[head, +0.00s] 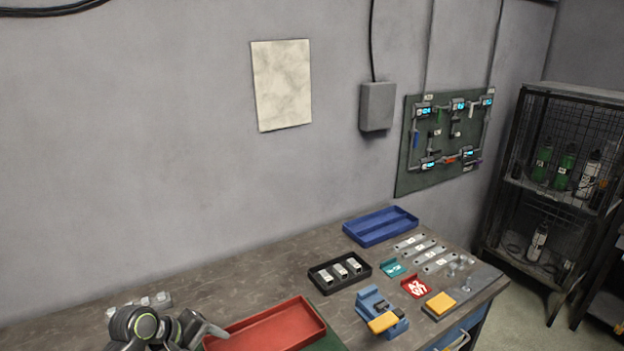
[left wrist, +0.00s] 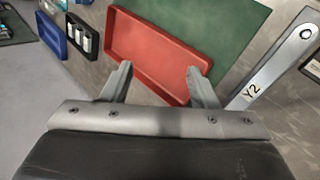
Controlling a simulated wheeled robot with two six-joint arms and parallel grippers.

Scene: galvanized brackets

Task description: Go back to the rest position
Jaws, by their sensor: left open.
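My left gripper (head: 208,332) is at the bottom left of the head view, near the left end of the red tray (head: 268,328). In the left wrist view its two fingers (left wrist: 160,80) are spread apart with nothing between them. The red tray (left wrist: 150,50) lies beyond the fingertips there and looks empty. My right gripper is in neither view.
The bench holds a black tray with metal pieces (head: 313,282), a blue tray (head: 347,233), a blue fixture with a yellow part (head: 370,300) and flat brackets (head: 425,250). A Y2-marked metal strip (left wrist: 272,70) lies beside the green mat (left wrist: 215,22).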

